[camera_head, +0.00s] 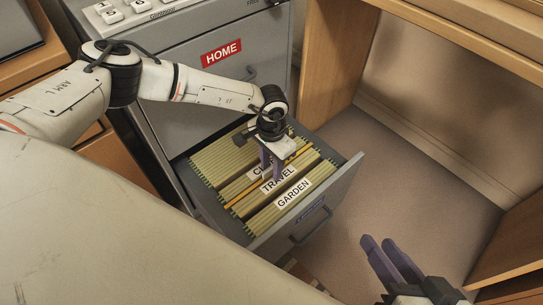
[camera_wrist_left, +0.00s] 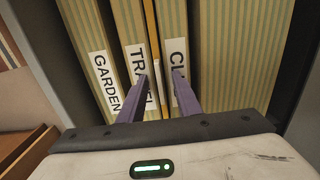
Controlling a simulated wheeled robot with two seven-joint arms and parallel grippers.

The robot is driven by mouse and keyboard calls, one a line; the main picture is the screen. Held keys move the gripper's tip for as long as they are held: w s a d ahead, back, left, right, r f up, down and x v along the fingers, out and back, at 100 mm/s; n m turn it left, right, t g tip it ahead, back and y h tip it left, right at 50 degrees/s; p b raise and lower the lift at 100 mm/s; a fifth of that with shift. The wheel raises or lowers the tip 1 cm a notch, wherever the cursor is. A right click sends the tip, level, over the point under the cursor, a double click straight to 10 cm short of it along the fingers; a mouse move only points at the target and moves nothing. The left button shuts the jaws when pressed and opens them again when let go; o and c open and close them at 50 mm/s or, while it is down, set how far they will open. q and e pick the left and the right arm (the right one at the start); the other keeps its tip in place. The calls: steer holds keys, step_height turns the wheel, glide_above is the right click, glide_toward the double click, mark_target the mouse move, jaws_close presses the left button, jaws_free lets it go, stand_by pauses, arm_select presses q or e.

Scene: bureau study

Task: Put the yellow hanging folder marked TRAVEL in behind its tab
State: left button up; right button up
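The yellow hanging folder (camera_head: 300,152) is a thin yellow edge in the open file drawer, between the TRAVEL tab (camera_head: 278,180) and the partly covered tab starting "CL" behind it. Its top looks about level with the neighbouring folders. In the left wrist view the yellow folder (camera_wrist_left: 151,30) runs between the TRAVEL and CL sections. My left gripper (camera_head: 270,172) points down over it, fingers apart on either side. In the left wrist view the gripper (camera_wrist_left: 164,75) shows a gap between its fingertips. My right gripper (camera_head: 383,245) is open and empty, right of the drawer.
The drawer (camera_head: 341,180) is pulled out of the grey cabinet, below a closed drawer labelled HOME (camera_head: 221,53). The GARDEN tab (camera_head: 293,194) is nearest the drawer front. A wooden desk (camera_head: 335,50) stands at the right. Floor is clear right of the drawer.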

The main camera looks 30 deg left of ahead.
arm_select(q)
steer(key=shift+r, duration=0.4)
step_height(320, 180, up, 21)
steer(key=p, duration=1.7)
steer(key=s+d+r+p, duration=0.5)
steer(key=s+r+p, duration=0.3)
steer(key=s+r, duration=0.1)
steer(key=shift+n+p, duration=0.35)
steer(key=shift+n, duration=0.05)
